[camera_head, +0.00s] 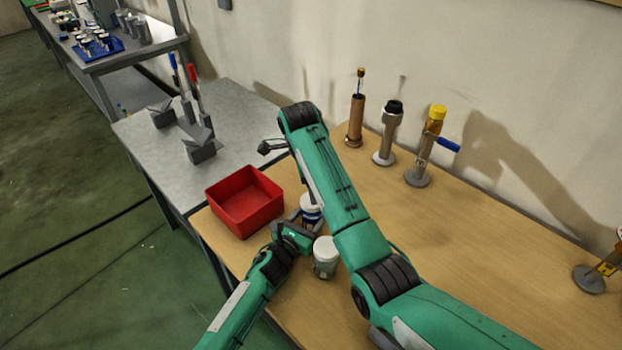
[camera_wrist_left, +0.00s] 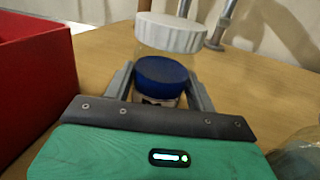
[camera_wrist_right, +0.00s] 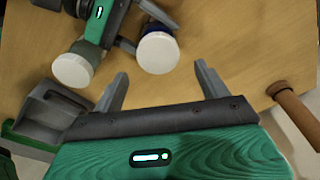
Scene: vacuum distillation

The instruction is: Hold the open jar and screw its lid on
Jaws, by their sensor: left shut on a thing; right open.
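A clear jar with blue contents (camera_wrist_left: 162,72) stands between the fingers of my left gripper (camera_head: 305,216), which is shut on it. A white lid (camera_wrist_left: 170,32) sits on top of this jar; how tightly it is seated I cannot tell. The lid also shows in the head view (camera_head: 310,202) and the right wrist view (camera_wrist_right: 158,52). My right gripper (camera_wrist_right: 160,88) is open and empty, apart from the lid.
A second white-lidded jar (camera_head: 325,252) stands close beside my left gripper. A red bin (camera_head: 245,202) is at the table's left edge. A copper-coloured tube (camera_head: 356,120) and several stands line the wall side. The table's right part is mostly clear.

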